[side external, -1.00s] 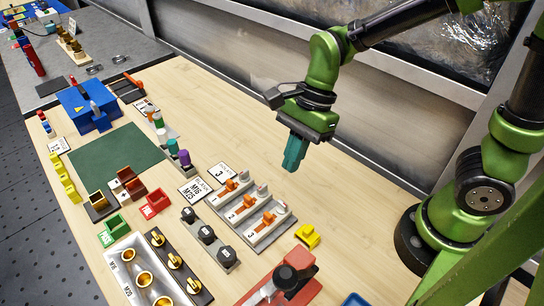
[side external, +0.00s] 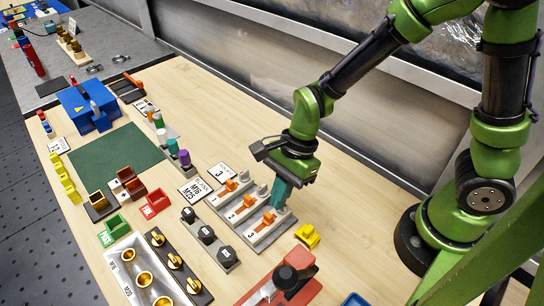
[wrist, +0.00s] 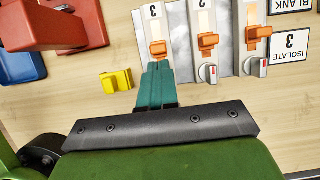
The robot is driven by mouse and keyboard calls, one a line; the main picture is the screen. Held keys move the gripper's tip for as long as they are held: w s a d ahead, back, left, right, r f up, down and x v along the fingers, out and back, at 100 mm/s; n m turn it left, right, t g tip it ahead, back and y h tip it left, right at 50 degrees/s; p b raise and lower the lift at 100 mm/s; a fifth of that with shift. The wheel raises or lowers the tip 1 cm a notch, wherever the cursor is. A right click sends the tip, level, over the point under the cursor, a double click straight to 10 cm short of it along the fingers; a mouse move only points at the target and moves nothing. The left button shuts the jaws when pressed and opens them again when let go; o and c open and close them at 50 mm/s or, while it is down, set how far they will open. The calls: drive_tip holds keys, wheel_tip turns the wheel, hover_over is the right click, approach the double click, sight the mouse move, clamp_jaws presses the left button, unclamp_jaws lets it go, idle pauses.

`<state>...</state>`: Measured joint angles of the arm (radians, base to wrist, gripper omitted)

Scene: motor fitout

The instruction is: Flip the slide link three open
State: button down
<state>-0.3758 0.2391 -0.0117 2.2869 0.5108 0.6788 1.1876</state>
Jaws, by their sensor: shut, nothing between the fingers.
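The grey link block (side external: 252,232) holds several orange slide links in numbered lanes. Slide link three (side external: 267,219) is in the lane nearest the camera; in the wrist view its orange piece (wrist: 158,48) is at the left, below the "3" label. My gripper (side external: 276,204) has its teal fingers shut and empty, pointing down at the back end of lane three. In the wrist view the fingertips (wrist: 158,66) are just below the orange piece of link three; whether they touch it I cannot tell. The fingers hide the back end of that lane.
Links two (wrist: 207,40) and one (wrist: 258,32) stand close beside lane three, with grey knobs at their ends. A yellow block (side external: 308,236) and a red tool (side external: 280,284) are near. Black knobs (side external: 207,234) stand in front.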

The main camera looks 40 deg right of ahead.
sight(260, 228)
drive_tip(key=shift+a+f, duration=0.15)
drive_tip(key=shift+f, duration=0.25)
drive_tip(key=a, duration=0.3)
drive_tip(key=shift+a, duration=0.15)
drive_tip(key=shift+r, duration=0.1)
drive_tip(key=v, duration=1)
